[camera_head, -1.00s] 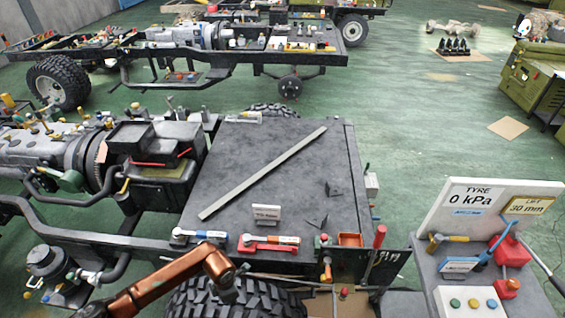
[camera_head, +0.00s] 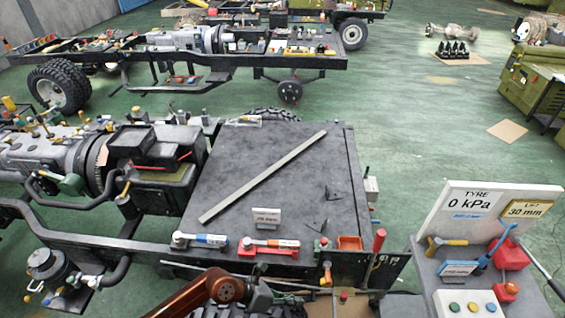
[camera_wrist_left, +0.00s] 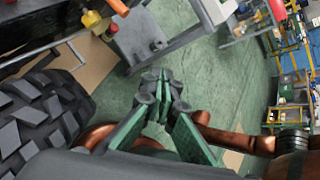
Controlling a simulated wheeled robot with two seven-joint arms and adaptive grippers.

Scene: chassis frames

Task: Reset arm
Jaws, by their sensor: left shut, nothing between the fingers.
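My left arm comes in at the bottom of the head view as a copper-coloured link. Its dark left gripper (camera_head: 264,298) is low in the frame, in front of the near chassis edge, and its fingertips are hard to make out there. In the left wrist view the same gripper (camera_wrist_left: 163,84) has its green-grey fingers together, with nothing between them. It hangs over the green floor there, apart from the treaded tyre (camera_wrist_left: 45,115) on the left. My right gripper is not in view.
The near chassis has a dark flat deck (camera_head: 270,170) with a grey bar (camera_head: 262,177) lying across it. Torque tools (camera_head: 268,246) lie along its front edge. A grey stand with a tyre-pressure sign (camera_head: 470,210) is at the right. Green floor (camera_head: 430,130) is clear beyond the deck.

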